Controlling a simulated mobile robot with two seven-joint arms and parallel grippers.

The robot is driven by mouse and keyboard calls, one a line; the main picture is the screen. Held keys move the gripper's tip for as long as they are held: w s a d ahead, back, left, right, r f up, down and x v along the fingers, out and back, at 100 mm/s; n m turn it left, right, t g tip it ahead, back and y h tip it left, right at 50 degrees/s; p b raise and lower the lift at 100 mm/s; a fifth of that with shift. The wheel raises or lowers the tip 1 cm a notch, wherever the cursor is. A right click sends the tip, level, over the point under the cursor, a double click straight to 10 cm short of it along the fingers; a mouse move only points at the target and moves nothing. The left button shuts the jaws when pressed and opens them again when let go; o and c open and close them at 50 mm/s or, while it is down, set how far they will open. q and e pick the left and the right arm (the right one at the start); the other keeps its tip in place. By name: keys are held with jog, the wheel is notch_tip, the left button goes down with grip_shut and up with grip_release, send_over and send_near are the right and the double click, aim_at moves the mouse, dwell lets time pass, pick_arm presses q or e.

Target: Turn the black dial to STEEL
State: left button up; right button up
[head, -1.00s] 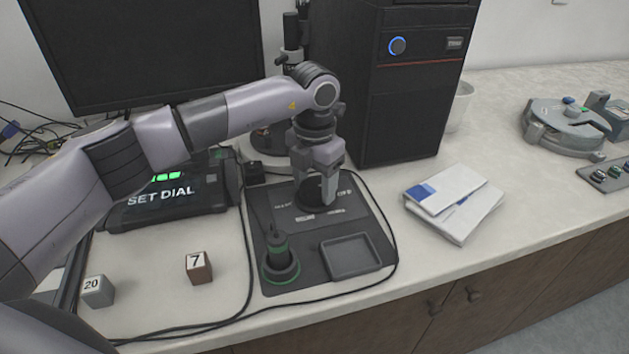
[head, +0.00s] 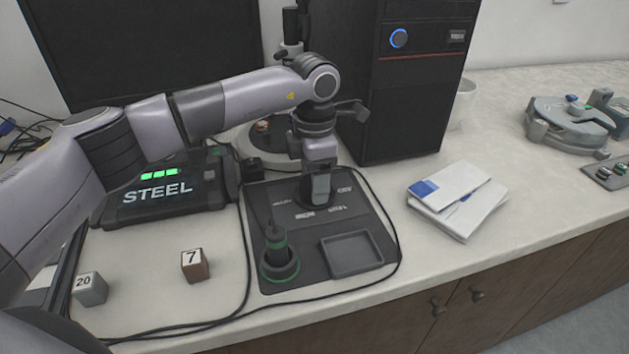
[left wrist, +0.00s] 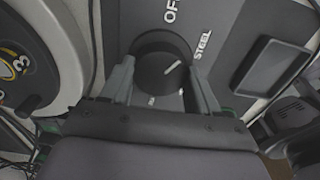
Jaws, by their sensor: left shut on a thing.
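The black dial (left wrist: 160,72) sits on the dark panel (left wrist: 228,50). In the left wrist view its white pointer line is turned toward the STEEL label (left wrist: 203,44). My left gripper (left wrist: 160,85) is shut on the dial, one finger on each side. In the head view the left gripper (head: 319,190) comes down over the dial from above and hides most of it. The display box (head: 160,192) reads STEEL, with green lights lit above the word. My right gripper is not in view.
The panel also bears a green-ringed post (head: 278,255) and a shallow square tray (head: 352,268). Blocks marked 7 (head: 195,265) and 20 (head: 90,289) stand at front left. Papers (head: 458,200) lie to the right. A black computer tower (head: 408,90) stands behind. Cables run around the panel.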

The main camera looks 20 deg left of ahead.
pick_arm(q)
jog(key=m+b, duration=0.1)
jog(key=m, duration=0.4)
dwell(0.6)
jog(key=o, duration=1.1)
jog(key=shift+c, duration=0.2)
jog(key=shift+r, duration=0.1)
notch_tip(320, 180, up, 7)
jog(key=shift+r, duration=0.1)
